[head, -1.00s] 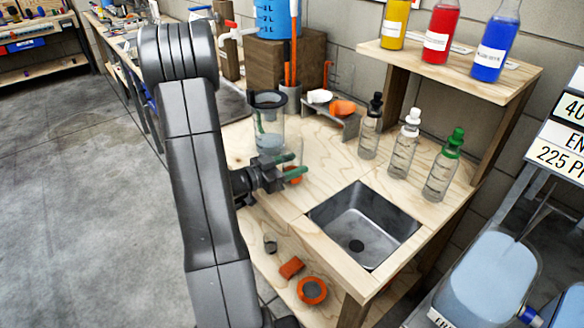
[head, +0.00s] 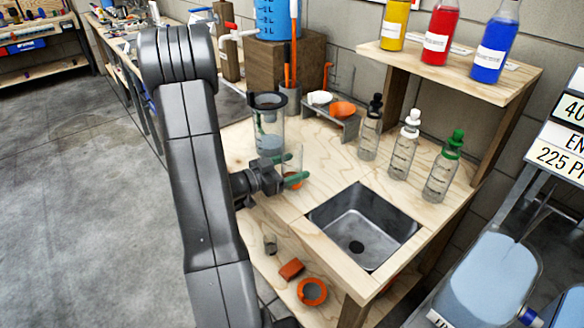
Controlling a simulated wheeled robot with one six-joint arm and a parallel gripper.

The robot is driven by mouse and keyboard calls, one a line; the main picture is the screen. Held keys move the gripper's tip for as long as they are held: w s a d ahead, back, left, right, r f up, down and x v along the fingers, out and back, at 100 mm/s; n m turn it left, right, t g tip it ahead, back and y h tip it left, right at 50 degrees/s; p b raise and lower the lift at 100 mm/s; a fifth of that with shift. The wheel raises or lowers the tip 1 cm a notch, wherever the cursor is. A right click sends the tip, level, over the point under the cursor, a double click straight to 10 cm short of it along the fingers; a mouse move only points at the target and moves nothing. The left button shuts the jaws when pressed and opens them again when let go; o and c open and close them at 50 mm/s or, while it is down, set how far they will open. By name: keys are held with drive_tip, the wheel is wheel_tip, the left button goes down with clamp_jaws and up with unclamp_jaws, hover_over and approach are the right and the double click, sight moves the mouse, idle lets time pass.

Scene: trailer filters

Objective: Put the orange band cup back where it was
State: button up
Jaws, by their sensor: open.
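The orange band cup (head: 293,162) is a small clear cup with an orange band near its base. It appears to stand upright on the wooden bench top, left of the sink. My gripper (head: 290,168) is open, with its green-tipped fingers level with the cup, one towards its far side and one towards its near side. The fingers overlap the cup in the picture, so I cannot tell whether they touch it. Part of the cup's lower side is hidden by the near finger.
A clear jug with a dark rim (head: 267,125) stands just behind the cup. A small rack (head: 332,122) holds white and orange pieces. Several dropper bottles stand right of it. The sink (head: 363,225) is in front. Orange parts lie on the lower shelf (head: 268,283).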

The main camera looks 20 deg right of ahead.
drive_tip(key=v, duration=1.1)
drive_tip(key=shift+a, duration=0.35)
